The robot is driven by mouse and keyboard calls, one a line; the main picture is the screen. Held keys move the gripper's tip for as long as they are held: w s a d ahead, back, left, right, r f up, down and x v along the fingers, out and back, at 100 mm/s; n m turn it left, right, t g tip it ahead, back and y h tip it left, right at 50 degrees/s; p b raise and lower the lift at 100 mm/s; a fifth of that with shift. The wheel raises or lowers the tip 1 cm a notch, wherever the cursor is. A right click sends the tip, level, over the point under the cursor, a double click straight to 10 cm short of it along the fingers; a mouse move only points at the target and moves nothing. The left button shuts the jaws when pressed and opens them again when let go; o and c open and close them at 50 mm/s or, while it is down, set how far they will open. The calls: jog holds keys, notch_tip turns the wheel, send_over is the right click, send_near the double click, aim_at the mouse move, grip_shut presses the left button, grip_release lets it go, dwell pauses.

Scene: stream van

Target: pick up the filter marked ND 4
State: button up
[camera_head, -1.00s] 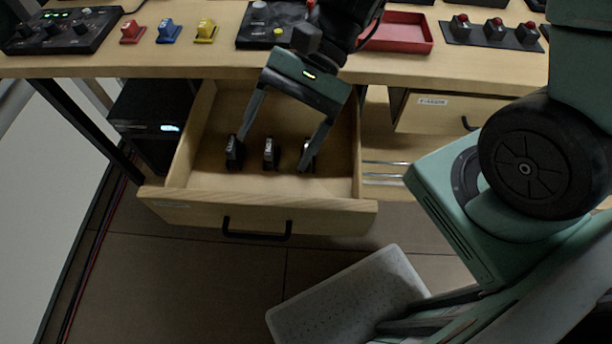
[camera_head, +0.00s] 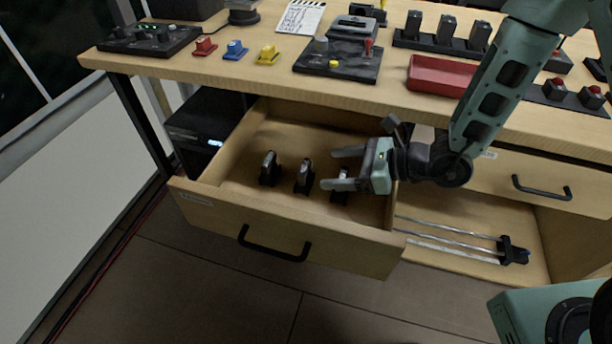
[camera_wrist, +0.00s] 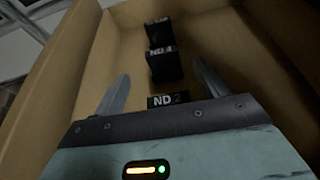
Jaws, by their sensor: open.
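The ND 4 filter (camera_wrist: 164,66) is a black block with white lettering, standing between two others in a row. In the head view it is the middle filter (camera_head: 304,177) in the open drawer (camera_head: 240,215). The ND 2 filter (camera_wrist: 168,100) is nearest my wrist camera and is the right one in the head view (camera_head: 340,187); my gripper partly hides it. The third filter (camera_wrist: 157,27) is farthest, at the left in the head view (camera_head: 268,168); its number is not clear. My gripper (camera_head: 331,168) is open and empty, pointing left, around or just above ND 2.
The drawer's wooden walls surround the filters, and the desk edge (camera_head: 330,105) overhangs its back. A red tray (camera_head: 440,76), a control panel (camera_head: 338,62) and coloured switches (camera_head: 235,50) stand on the desk. A second drawer (camera_head: 500,180) at right is closed.

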aim_at(308, 169)
jog(key=x, duration=0.7)
jog(key=shift+w+r, duration=0.15)
jog(key=shift+a+f, duration=0.25)
jog(key=shift+a, duration=0.25)
